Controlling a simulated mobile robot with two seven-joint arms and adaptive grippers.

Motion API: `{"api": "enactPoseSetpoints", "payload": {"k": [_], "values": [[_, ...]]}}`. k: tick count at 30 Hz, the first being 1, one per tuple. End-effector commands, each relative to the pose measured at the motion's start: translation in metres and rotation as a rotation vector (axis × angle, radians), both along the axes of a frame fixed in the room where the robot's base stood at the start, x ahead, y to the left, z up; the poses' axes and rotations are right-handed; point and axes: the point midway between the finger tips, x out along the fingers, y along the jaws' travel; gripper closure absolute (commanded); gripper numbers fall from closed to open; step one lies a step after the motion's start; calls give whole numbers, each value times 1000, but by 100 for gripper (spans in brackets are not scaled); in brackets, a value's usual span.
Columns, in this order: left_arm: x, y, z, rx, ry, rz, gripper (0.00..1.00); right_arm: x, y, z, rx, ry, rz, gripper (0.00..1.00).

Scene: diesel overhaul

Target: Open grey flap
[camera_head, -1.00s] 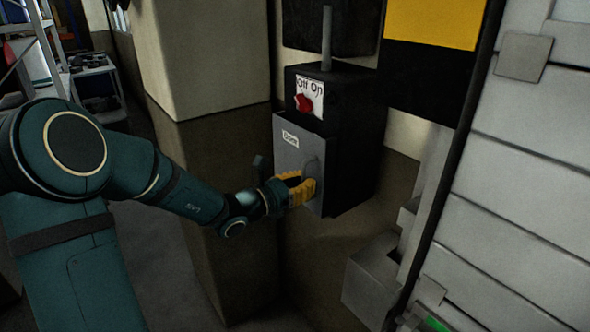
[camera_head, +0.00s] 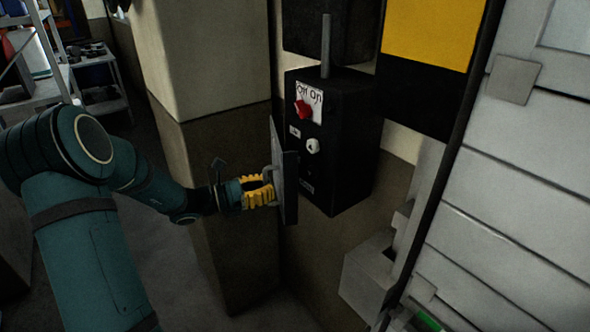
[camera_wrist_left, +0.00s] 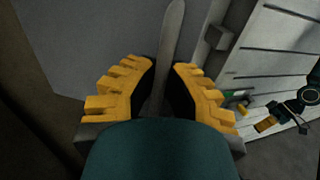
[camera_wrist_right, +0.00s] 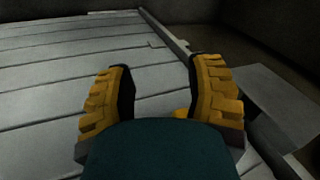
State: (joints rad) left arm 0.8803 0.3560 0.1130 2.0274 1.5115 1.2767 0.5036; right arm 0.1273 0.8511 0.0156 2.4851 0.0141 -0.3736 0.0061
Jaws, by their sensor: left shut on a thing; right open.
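The grey flap (camera_head: 289,178) stands swung out from the black control box (camera_head: 345,150) in the head view, seen nearly edge-on. Its handle (camera_head: 275,178) is on the side facing my left gripper. My left gripper (camera_head: 268,191), with yellow fingers, is shut on this handle. In the left wrist view the handle (camera_wrist_left: 168,55) runs between the two fingers, and the flap's grey face (camera_wrist_left: 100,40) lies behind it. The box front shows a white knob (camera_head: 312,146) that the flap covered before. My right gripper (camera_wrist_right: 163,95) is open and empty in the right wrist view.
A red switch (camera_head: 303,110) with an off/on label sits on the box above the knob. A pale slatted panel (camera_head: 520,190) fills the right side, with a grey block (camera_head: 370,270) near it. A wall pillar (camera_head: 215,150) stands left of the box.

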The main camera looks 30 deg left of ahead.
Motion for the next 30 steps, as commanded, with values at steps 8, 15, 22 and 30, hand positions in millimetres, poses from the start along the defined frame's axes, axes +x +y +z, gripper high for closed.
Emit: {"api": "enactPoseSetpoints", "payload": {"k": [8,15,22,30], "values": [[-3,32,2,1,-1,-85,94,0,0,15,0,0,0,47],[-8,72,1,2,-4,-213,97,0,0,23,0,0,0,47],[-12,89,0,0,1,-269,100,0,0,24,0,0,0,47],[-11,90,0,0,0,-273,99,0,0,24,0,0,0,47]]}}
